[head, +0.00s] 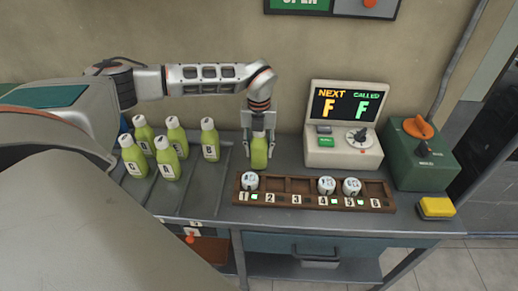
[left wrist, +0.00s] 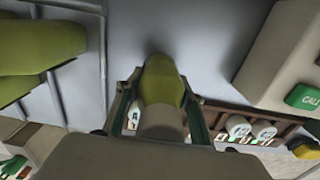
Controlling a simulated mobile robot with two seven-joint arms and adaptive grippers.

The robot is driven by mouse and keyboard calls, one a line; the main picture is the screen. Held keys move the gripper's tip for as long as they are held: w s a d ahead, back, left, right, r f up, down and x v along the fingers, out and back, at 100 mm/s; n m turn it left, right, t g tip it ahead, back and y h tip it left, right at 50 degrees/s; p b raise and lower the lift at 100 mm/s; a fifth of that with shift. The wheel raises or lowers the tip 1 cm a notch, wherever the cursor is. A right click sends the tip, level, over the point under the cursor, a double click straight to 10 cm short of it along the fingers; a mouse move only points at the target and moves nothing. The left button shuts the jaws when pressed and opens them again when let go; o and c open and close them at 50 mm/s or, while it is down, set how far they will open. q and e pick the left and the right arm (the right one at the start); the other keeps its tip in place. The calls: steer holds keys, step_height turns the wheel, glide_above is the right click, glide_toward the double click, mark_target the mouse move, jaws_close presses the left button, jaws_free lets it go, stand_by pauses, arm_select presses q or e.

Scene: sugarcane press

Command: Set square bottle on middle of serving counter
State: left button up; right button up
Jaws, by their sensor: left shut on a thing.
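My left gripper (head: 264,130) points down and is shut on a green bottle (head: 260,154), just behind the wooden numbered rack. The held bottle also shows between the fingers in the left wrist view (left wrist: 165,80). I cannot tell whether its base touches the grey counter (head: 300,225). Several more green bottles with pale caps and letter labels, one of them (head: 210,140) apart at the right, stand in the metal tray at left. I cannot make out which bottles are square. My right gripper does not show.
The wooden rack (head: 317,201) holds white marked pieces in some slots. A display console (head: 344,125) reads NEXT F and CALLED F. A green box with an orange knob (head: 420,150) and a yellow sponge-like block (head: 436,207) are at right. Bare counter lies between tray and rack.

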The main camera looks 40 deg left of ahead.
arm_select(q)
steer(key=shift+f, duration=0.1)
steer(key=o, duration=1.3)
steer(key=shift+o, duration=0.2)
step_height(320, 180, up, 12)
steer(key=shift+r, duration=0.15)
steer(key=shift+s, duration=0.1)
